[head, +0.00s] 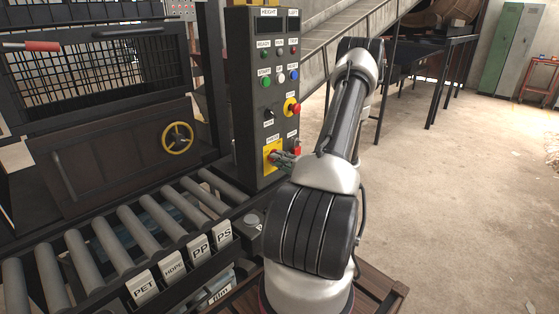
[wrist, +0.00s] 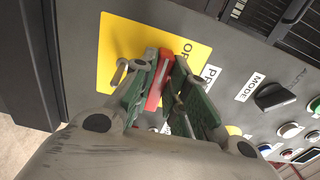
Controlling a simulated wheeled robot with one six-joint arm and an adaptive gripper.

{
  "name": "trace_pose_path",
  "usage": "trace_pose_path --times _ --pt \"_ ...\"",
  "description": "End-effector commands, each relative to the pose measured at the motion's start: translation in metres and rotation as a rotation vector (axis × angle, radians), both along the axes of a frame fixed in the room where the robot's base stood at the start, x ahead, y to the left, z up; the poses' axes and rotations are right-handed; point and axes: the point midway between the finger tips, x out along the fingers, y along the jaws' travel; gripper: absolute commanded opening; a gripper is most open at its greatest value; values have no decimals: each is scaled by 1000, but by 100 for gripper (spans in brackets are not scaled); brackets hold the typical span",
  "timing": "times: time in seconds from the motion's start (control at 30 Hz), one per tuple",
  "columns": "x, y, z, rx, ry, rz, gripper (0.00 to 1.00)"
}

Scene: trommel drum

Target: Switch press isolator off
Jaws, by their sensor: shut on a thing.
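The press isolator is a red handle (wrist: 157,80) on a yellow plate (wrist: 120,45) on the face of the dark control panel (head: 262,60). In the head view the yellow plate (head: 269,152) sits low on the panel, partly covered by my gripper (head: 283,158). In the wrist view my gripper (wrist: 160,88) has its green-padded fingers on either side of the red handle, shut on it. Lettering starting "OF" shows on the plate beside the handle; the rest is hidden. A label starting "PR" (wrist: 209,75) is next to the plate.
Above the isolator are a red emergency button (head: 293,108), a black mode knob (wrist: 273,96) and several coloured buttons. A roller conveyor (head: 120,230) with labelled keys and a yellow handwheel (head: 177,138) lie to the left. The floor on the right (head: 450,200) is open.

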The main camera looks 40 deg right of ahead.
Motion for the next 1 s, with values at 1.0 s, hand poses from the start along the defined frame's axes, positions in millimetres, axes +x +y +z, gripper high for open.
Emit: trace_pose_path --times 1.0 --pt "-89 -8 -1 1 2 -4 37"
